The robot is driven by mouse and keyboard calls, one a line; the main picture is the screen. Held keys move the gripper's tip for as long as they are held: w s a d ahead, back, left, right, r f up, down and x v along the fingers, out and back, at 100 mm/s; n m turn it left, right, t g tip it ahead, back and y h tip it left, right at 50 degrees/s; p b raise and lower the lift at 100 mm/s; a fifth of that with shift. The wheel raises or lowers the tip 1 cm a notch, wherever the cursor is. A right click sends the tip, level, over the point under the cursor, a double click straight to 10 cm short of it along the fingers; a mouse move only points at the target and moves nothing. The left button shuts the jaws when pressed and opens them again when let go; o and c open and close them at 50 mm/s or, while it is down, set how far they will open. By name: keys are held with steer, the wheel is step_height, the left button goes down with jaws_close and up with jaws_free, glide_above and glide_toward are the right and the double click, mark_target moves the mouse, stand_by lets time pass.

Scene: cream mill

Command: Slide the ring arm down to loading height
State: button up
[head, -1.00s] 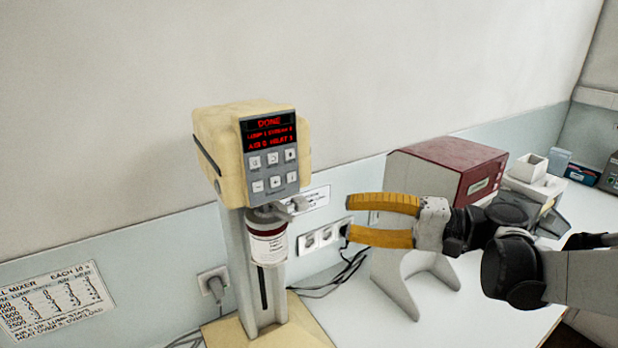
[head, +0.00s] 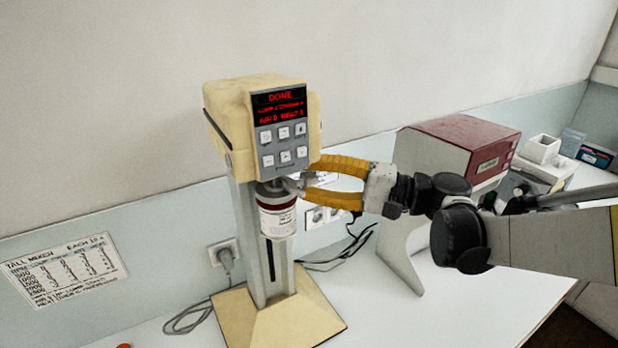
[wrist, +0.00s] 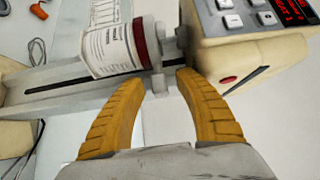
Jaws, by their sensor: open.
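The cream mixer (head: 228,110) stands upright on its grey column. The grey ring arm (head: 272,185) is high on the column, just under the mixer head, and carries a white jar with a dark red band (head: 277,216). The jar also shows in the wrist view (wrist: 112,48), beside the grey ring-arm fitting (wrist: 167,45). My gripper (head: 307,182) is open, its yellow fingers at the right end of the ring arm. In the wrist view the fingertips (wrist: 162,80) lie on either side of a grey part of the arm; contact cannot be told.
The display reads DONE on top. A dark red and grey machine (head: 458,140) stands close to the right, behind my arm. Sockets and cables (head: 330,262) lie behind the column. The mixer's cream base (head: 240,318) is clear. A table of settings (head: 65,270) hangs on the left wall.

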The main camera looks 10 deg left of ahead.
steer(key=shift+d, duration=0.1)
jaws_close()
step_height(320, 180, down, 3)
steer(key=shift+r+b, duration=0.2)
steer(key=shift+b, duration=0.85)
jaws_free()
